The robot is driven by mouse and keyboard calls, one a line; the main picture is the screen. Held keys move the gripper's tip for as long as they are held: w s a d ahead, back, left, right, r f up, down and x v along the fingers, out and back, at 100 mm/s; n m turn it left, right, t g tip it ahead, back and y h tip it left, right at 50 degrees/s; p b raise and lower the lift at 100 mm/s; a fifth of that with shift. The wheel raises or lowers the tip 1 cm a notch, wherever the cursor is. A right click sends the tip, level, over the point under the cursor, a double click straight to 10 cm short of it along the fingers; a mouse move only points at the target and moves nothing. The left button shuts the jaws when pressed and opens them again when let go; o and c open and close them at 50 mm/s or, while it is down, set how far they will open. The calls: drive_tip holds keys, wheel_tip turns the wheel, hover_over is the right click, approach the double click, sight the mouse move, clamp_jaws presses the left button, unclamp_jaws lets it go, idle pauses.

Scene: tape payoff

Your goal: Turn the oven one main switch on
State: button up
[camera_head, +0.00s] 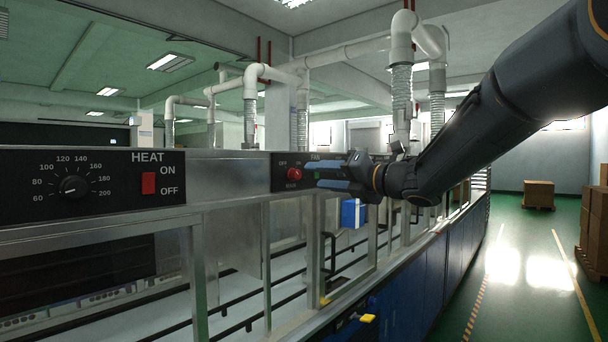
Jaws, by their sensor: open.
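A black panel (284,185) on the oven line carries a round red switch (294,174) with OFF and ON lettering above it. A smaller label below the switch is too small to read surely. My gripper (320,176) is just right of the red switch, its two blue-grey fingers pointing left toward it. The gripper is open and empty, and a gap shows between its fingers and the switch; the depth between them is hard to tell. The gripper hides the right part of this panel, including most of what is beside the FAN label.
A nearer black HEAT panel (95,186) has a temperature dial (73,187) and a red rocker (148,184) marked ON and OFF. Metal frame posts stand below. White ducts (402,50) rise behind my arm. The green floor aisle (520,280) is clear; boxes (538,194) stand beyond.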

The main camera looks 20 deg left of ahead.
sight(298, 175)
drive_tip(key=p+x, duration=0.2)
drive_tip(key=x, duration=0.4)
drive_tip(key=shift+w+a, duration=0.2)
drive_tip(key=shift+a, duration=0.1)
drive_tip(key=c, duration=1.1)
drive_tip(key=shift+o, duration=0.2)
